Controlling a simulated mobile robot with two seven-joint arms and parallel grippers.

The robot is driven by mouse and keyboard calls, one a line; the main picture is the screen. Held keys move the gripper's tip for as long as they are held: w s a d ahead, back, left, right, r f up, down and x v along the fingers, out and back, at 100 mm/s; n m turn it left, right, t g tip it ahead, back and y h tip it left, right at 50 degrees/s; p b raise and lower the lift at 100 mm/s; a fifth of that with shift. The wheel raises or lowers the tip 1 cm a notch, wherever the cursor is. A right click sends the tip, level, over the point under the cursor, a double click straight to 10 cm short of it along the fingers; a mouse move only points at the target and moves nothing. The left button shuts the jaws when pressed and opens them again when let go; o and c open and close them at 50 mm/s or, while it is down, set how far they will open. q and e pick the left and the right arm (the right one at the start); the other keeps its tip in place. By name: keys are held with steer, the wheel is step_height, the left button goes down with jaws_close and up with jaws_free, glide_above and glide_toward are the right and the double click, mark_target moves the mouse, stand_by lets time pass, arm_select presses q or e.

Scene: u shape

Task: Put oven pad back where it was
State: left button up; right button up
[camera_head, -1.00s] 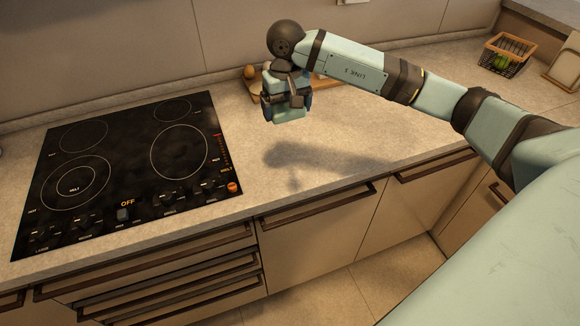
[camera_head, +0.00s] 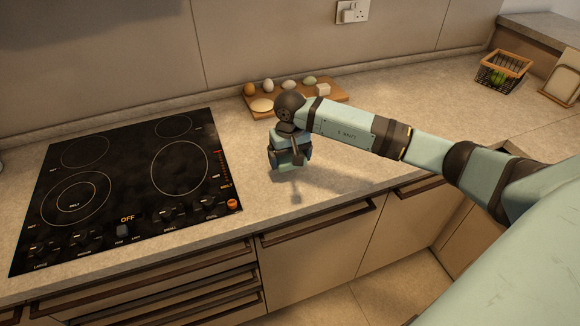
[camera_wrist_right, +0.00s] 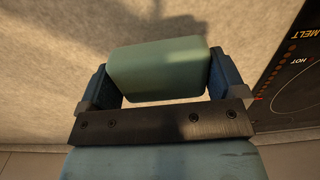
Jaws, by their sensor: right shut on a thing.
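My right gripper (camera_head: 290,158) hangs over the countertop (camera_head: 235,262), to the right of the cooktop. In the right wrist view its two blue fingers are shut on the sides of a green, soft-edged block, which I take to be the oven pad (camera_wrist_right: 158,70). The counter surface shows beyond the pad. In the head view the pad is hard to tell apart from the gripper of similar colour. A shadow lies on the counter below, and the pad appears to be held above it. My left gripper is not in view.
The black cooktop (camera_head: 125,185) with knobs is at the left. A wooden board (camera_head: 330,100) with eggs and other small items stands behind my right gripper. A wire basket (camera_head: 503,70) is at the far right. Counter right of the gripper's shadow is clear.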

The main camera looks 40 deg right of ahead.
mark_target(290, 175)
step_height(290, 175, down, 4)
steer(key=shift+r, duration=0.25)
steer(key=shift+f, duration=0.3)
steer(key=shift+f, duration=0.2)
steer(key=o, duration=0.6)
steer(key=shift+r, duration=0.2)
